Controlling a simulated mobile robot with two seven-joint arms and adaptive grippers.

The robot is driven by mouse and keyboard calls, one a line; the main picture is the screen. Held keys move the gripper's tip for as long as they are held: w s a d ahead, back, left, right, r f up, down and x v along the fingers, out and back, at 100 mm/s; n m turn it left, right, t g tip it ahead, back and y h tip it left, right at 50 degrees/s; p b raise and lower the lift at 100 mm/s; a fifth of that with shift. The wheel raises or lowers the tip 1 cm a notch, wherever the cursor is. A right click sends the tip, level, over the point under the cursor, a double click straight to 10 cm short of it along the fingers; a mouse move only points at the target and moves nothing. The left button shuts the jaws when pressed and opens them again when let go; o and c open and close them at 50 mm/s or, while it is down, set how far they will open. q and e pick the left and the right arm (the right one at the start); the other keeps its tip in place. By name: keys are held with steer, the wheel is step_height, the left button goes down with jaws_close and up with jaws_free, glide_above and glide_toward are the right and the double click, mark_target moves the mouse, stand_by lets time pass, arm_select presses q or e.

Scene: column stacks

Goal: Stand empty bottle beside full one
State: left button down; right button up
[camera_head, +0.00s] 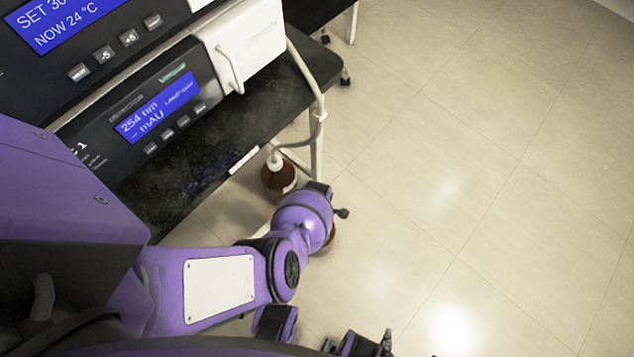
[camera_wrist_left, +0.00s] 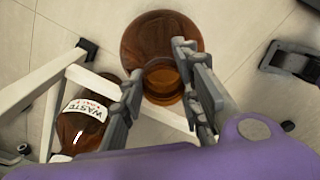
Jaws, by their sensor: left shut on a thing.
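A brown bottle (camera_wrist_left: 150,30) is seen from above in the left wrist view, its round body over the floor. My left gripper (camera_wrist_left: 160,80) is shut on its neck, one finger on each side. In the head view only a brown sliver of it (camera_head: 331,238) shows past my left wrist, which hides the fingers. A second brown bottle (camera_head: 278,175) with a pale cap and a tube stands on the floor by the bench edge. A brown bottle labelled WASTE (camera_wrist_left: 88,115) is at left in the wrist view, apart from the held one. Fill levels cannot be told.
A black bench (camera_head: 190,165) carries instruments with blue displays (camera_head: 160,107). A pale tube (camera_head: 312,90) hangs from it. White frame bars (camera_wrist_left: 45,85) run close to the bottles in the wrist view. The tiled floor (camera_head: 480,170) at right is clear.

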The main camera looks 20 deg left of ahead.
arm_select(q)
steer(key=shift+w+r, duration=0.1)
steer(key=shift+w, duration=0.1)
steer(key=c, duration=1.3)
jaws_free()
steer(key=shift+s, duration=0.15)
